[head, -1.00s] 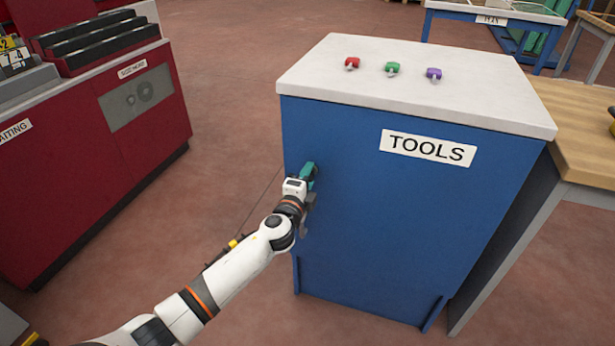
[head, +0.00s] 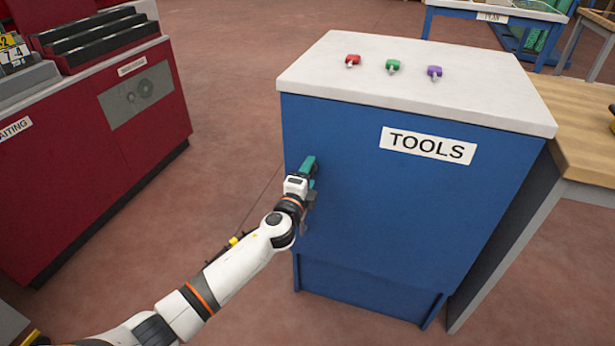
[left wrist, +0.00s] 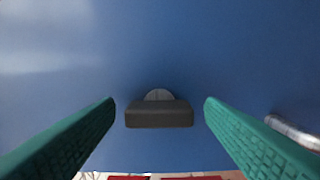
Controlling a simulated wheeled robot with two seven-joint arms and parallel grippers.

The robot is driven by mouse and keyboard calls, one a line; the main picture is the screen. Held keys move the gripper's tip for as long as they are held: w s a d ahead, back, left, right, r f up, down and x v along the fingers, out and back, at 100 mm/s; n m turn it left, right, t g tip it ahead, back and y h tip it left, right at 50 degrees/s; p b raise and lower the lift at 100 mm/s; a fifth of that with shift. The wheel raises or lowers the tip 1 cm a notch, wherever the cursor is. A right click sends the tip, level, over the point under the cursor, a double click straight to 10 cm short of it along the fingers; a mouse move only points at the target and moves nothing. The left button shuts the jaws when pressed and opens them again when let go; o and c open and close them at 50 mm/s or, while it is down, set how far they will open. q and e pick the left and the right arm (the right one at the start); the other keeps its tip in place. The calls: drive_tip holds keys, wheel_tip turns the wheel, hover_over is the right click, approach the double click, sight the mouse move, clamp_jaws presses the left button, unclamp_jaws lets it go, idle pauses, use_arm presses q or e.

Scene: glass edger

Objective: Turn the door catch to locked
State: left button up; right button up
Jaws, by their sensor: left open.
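The door catch is a dark grey bar (left wrist: 159,114) on a round grey hub (left wrist: 159,95), on the blue door, in the left wrist view. The bar lies level across that picture. My left gripper (left wrist: 160,108) is open, with its two green fingers on either side of the bar and a gap at each end. In the head view my left gripper (head: 308,166) is at the left part of the blue cabinet's front (head: 380,220) and hides the catch. My right gripper is not in view.
The cabinet carries a TOOLS label (head: 428,146) and red, green and purple small items (head: 393,66) on its white top (head: 330,80). A metal handle (left wrist: 292,132) is right of the fingers. A red machine (head: 90,150) stands left; a wooden bench (head: 575,130) adjoins right.

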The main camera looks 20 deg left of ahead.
use_arm(q)
drive_tip(key=s+p, duration=0.1)
drive_tip(key=s, duration=1.1)
drive_tip(key=shift+a, duration=0.25)
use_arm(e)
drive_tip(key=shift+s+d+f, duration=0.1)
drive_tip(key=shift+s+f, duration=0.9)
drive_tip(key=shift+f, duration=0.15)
